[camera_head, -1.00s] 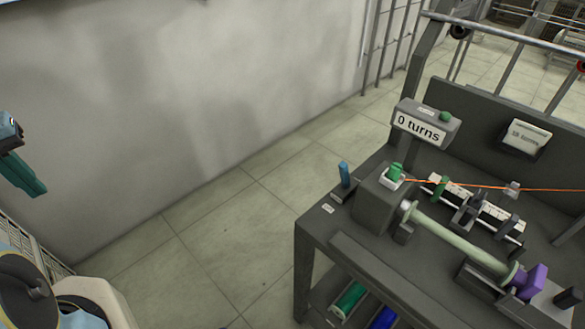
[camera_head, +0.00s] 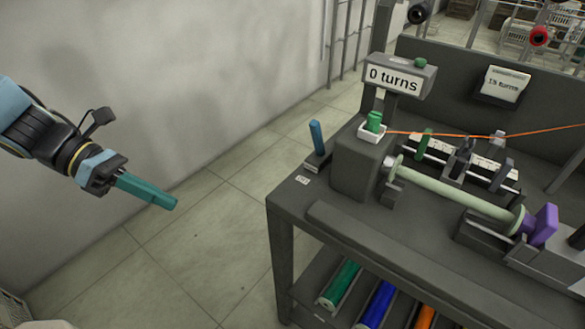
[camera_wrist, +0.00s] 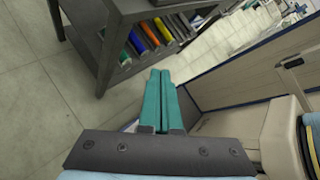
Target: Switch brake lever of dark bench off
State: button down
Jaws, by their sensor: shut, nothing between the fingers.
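The dark bench (camera_head: 300,208) stands at the right in the head view; its leg and lower shelf show at the top of the wrist view (camera_wrist: 117,35). A blue lever (camera_head: 317,137) stands nearly upright on a small base at the bench's left end, beside the grey winding head (camera_head: 356,172). A small label lies in front of it, too small to read for certain. My gripper (camera_head: 172,202) is left of the bench, over the floor and apart from the lever. Its teal fingers (camera_wrist: 160,75) are closed together with nothing between them.
A display (camera_head: 398,76) reads "0 turns". An orange wire (camera_head: 445,134) runs right from a green switch (camera_head: 374,121). A pale rod (camera_head: 450,192) ends at a purple block (camera_head: 541,225). Coloured spools (camera_head: 380,303) lie on the lower shelf. Floor (camera_head: 205,240) between gripper and bench is clear.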

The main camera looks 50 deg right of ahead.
aim_at(318, 140)
jog(key=s+d+f+n+g+h+b, duration=0.1)
jog(key=d+n+g+h+b, duration=0.1)
jog(key=d+n, duration=0.4)
jog(key=s+d+f+n+g+h+b, duration=0.1)
jog(key=s+d+n+g+h+b, duration=0.1)
jog(key=d+n+h, duration=0.4)
jog(key=d+g+b, duration=0.1)
jog(key=d+b, duration=0.1)
jog(key=d, duration=0.1)
jog(key=shift+d+f+h+b, duration=0.15)
jog(key=shift+f+h+b, duration=0.2)
jog(key=shift+f+h, duration=0.05)
jog(key=x, duration=1)
jog(key=shift+s+d+r+p, duration=0.1)
jog(key=shift+s+r+p, duration=0.1)
jog(key=shift+p, duration=0.2)
jog(key=shift+w+d+r, duration=0.1)
jog(key=shift+d+r, duration=0.05)
jog(key=shift+d, duration=0.4)
jog(key=shift+w+d+r, duration=0.1)
jog(key=shift+d+r, duration=0.05)
jog(key=shift+d, duration=0.35)
jog(key=shift+d+r, duration=0.2)
jog(key=shift+d, duration=0.45)
jog(key=shift+r+p, duration=0.1)
jog(key=shift+p, duration=0.25)
